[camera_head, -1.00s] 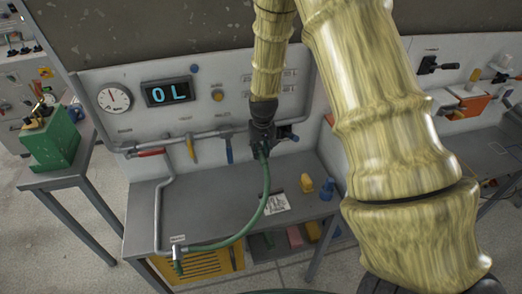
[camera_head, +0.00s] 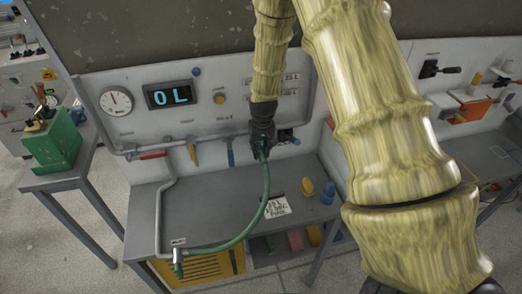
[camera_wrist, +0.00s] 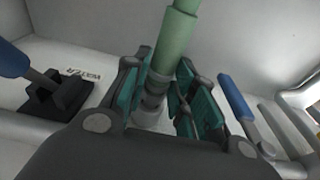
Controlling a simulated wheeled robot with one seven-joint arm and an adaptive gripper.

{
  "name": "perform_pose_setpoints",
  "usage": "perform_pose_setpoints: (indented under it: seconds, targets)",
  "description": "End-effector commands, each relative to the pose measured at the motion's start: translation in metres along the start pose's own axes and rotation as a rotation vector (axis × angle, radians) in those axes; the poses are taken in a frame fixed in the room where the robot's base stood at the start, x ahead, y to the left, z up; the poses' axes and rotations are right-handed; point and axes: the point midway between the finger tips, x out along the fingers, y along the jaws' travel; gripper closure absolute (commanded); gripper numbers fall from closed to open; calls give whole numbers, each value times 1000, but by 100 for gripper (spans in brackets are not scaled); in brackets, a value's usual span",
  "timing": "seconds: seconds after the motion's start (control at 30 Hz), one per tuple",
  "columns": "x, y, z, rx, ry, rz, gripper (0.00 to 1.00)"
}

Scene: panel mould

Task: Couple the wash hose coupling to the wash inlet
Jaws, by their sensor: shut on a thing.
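My gripper (camera_head: 262,146) is at the wall panel above the bench, at the lower pipe run. In the wrist view its teal-padded fingers (camera_wrist: 163,105) are shut around the grey wash hose coupling (camera_wrist: 149,108). The green hose (camera_wrist: 172,48) runs from the coupling out past the fingertips. In the head view the green hose (camera_head: 266,200) hangs from the gripper in a curve to a metal fitting at the bench's front left. I cannot make out the wash inlet; the gripper and hand hide that part of the panel. Whether the coupling touches it cannot be told.
A gauge (camera_head: 116,101) and display (camera_head: 170,95) are on the panel.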

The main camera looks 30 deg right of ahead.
Motion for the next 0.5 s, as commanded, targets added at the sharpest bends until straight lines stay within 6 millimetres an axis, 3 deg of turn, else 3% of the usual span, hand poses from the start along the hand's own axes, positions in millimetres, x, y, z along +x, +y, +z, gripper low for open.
perform_pose_setpoints:
  seconds: [0.5]
  targets:
    - [1,0,-10,0,1,0,100]
